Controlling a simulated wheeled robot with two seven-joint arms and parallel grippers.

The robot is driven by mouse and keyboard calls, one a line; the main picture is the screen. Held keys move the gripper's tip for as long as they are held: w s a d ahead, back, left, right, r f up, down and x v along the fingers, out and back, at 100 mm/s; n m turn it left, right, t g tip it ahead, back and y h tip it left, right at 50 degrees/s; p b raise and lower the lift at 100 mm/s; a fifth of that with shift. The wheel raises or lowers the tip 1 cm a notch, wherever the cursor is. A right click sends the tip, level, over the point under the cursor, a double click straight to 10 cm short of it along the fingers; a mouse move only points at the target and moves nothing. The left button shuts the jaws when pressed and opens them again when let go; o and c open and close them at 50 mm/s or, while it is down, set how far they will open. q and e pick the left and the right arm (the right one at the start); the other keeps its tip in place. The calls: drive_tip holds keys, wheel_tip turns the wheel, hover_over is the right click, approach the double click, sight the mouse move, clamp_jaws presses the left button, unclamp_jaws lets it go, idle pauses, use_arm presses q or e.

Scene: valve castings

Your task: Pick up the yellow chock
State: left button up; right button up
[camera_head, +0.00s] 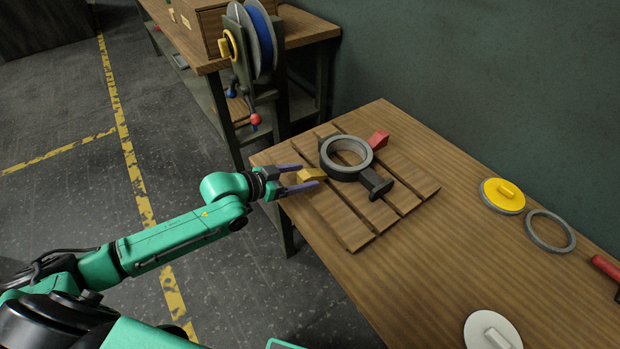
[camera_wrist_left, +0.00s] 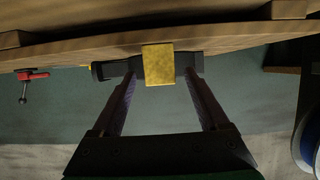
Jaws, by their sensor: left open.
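The yellow chock (camera_head: 311,175) lies on the slatted wooden pallet near its left edge, beside the dark ring-shaped casting (camera_head: 347,158). In the left wrist view the yellow chock (camera_wrist_left: 158,65) sits ahead, centred between the two finger lines. My left gripper (camera_head: 307,178) is open, with its fingertips at the chock, one finger on each side of it in the head view. I cannot tell whether the fingers touch it. The gripper also shows in the left wrist view (camera_wrist_left: 160,85). My right gripper is not in view.
A red block (camera_head: 378,140) sits at the casting's far side. The pallet (camera_head: 349,228) rests on a wooden table (camera_head: 440,270). To the right are a yellow disc (camera_head: 502,196), a grey ring (camera_head: 550,231) and a white disc (camera_head: 491,331). A workbench with reels (camera_head: 259,38) stands behind.

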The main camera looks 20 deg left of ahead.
sight(303, 175)
use_arm(q)
drive_tip(key=x, duration=0.3)
drive_tip(key=shift+w+d, duration=0.1)
drive_tip(key=shift+w, duration=0.15)
drive_tip(key=shift+s, duration=0.1)
drive_tip(key=shift+c, duration=0.9)
clamp_jaws()
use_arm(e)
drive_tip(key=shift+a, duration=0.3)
use_arm(q)
drive_tip(key=shift+r, duration=0.1)
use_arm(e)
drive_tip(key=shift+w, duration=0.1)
